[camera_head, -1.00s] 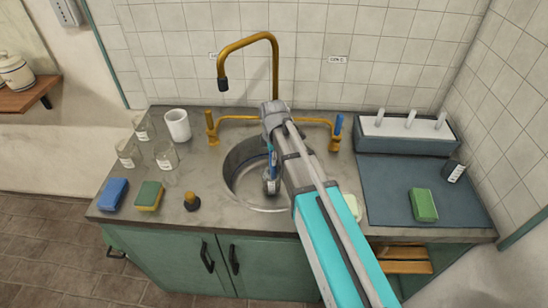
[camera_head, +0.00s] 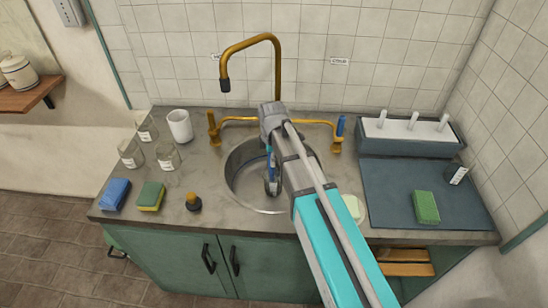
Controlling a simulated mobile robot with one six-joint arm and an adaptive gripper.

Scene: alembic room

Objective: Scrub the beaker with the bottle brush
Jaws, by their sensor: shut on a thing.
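My gripper (camera_head: 271,183) points down into the round sink basin (camera_head: 236,172) and is seen from behind, partly covered by my own arm. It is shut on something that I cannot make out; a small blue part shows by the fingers. I cannot identify the bottle brush for certain anywhere. Three clear glass beakers with white labels stand upright at the counter's left: one at the back (camera_head: 147,128), one at the front left (camera_head: 131,154) and one at the front right (camera_head: 168,157). I cannot tell whether the basin holds a beaker.
A brass faucet (camera_head: 278,75) arches behind the basin. A white mug (camera_head: 180,125), a blue sponge (camera_head: 115,194), a green-yellow sponge (camera_head: 151,196) and a small black-and-amber object (camera_head: 193,203) stand left. A pegged rack (camera_head: 410,137) and dark mat (camera_head: 390,200) with a green sponge (camera_head: 426,207) lie right.

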